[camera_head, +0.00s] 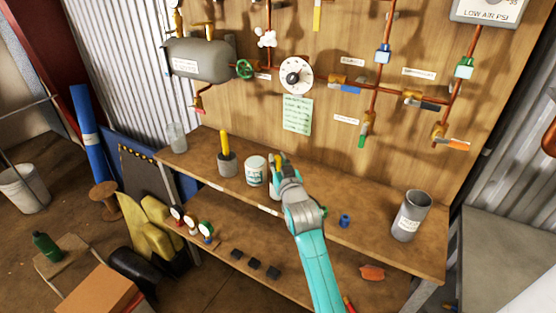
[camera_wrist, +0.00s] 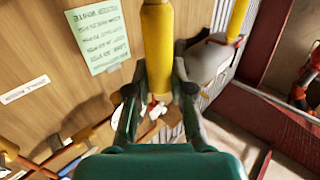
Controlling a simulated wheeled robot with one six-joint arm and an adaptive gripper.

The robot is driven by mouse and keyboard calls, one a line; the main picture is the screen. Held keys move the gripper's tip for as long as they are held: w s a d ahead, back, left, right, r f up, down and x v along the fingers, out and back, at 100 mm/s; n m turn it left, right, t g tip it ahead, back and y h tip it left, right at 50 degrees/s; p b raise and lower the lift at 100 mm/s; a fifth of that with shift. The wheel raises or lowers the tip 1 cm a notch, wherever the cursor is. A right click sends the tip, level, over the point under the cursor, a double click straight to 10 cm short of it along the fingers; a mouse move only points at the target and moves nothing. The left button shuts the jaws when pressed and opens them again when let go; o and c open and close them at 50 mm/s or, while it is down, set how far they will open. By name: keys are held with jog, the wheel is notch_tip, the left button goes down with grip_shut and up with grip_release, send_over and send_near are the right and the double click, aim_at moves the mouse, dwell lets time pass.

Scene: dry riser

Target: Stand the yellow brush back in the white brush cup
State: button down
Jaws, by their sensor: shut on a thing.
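My gripper (camera_head: 280,166) is above the bench near the middle, at the end of my teal arm. In the wrist view its fingers (camera_wrist: 157,92) are shut on the yellow brush (camera_wrist: 157,45). In the head view only a small yellow piece of the brush (camera_head: 277,158) shows at the gripper; the rest is hidden. A pale cup (camera_head: 272,189) stands just behind my gripper and is mostly hidden by it. I cannot tell whether the brush is inside or above it. A white labelled pot (camera_head: 256,171) stands just to its left.
A grey holder (camera_head: 228,166) with another yellow stick (camera_head: 225,143) and a clear jar (camera_head: 176,137) stand farther left on the bench (camera_head: 325,208). A blue piece (camera_head: 345,220) and a grey cup (camera_head: 410,217) are to the right. Pipes and a dial (camera_head: 295,76) cover the board behind.

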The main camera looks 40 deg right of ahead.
jog(key=c, duration=0.9)
grip_release()
jog(key=shift+c, duration=0.2)
jog(key=v, duration=1.2)
jog(key=s+a+f+n+y, duration=0.1)
jog(key=s+a+f+y, duration=0.1)
jog(key=s+a+f, duration=0.6)
jog(key=s+a+f+n+y, duration=0.2)
jog(key=s+a+f, duration=0.35)
jog(key=s, duration=0.35)
jog(key=s+a+n+y, duration=0.1)
jog(key=s+a, duration=0.3)
jog(key=s, duration=0.7)
jog(key=s+a+r+n+g+y, duration=0.1)
jog(key=s+a, duration=0.3)
jog(key=s, duration=0.6)
jog(key=shift+s+r+g+y, duration=0.2)
jog(key=shift+s+g+y, duration=0.15)
jog(key=shift+y, duration=0.45)
